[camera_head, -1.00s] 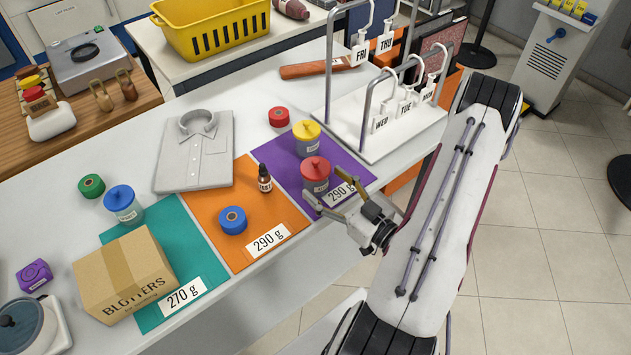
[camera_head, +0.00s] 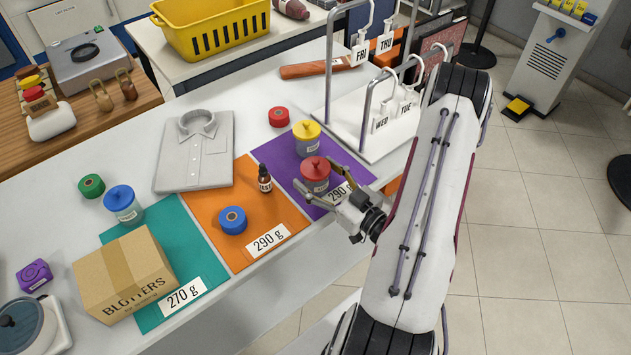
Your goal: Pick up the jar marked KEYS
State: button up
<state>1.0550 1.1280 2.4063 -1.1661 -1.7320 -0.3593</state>
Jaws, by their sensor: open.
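Three grey jars stand on the counter: one with a red lid (camera_head: 315,176), one with a yellow lid (camera_head: 306,139) and one with a blue lid (camera_head: 122,205). Their labels are too small to read, so I cannot tell which is marked KEYS. The red-lidded and yellow-lidded jars stand on the purple mat (camera_head: 277,155), the yellow one behind. My gripper (camera_head: 316,176) is open at the red-lidded jar, with one finger towards each side of it. I cannot tell whether the fingers touch it.
A dropper bottle (camera_head: 265,179) and blue roll (camera_head: 232,219) are on the orange mat (camera_head: 233,257). A red roll (camera_head: 279,117) lies behind the jars. A white rack (camera_head: 372,135) with day tags stands behind right. A BLOTTERS box (camera_head: 125,278) overlaps the teal mat (camera_head: 158,232).

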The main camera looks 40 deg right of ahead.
jog(key=shift+w, duration=0.65)
jog(key=c, duration=1.5)
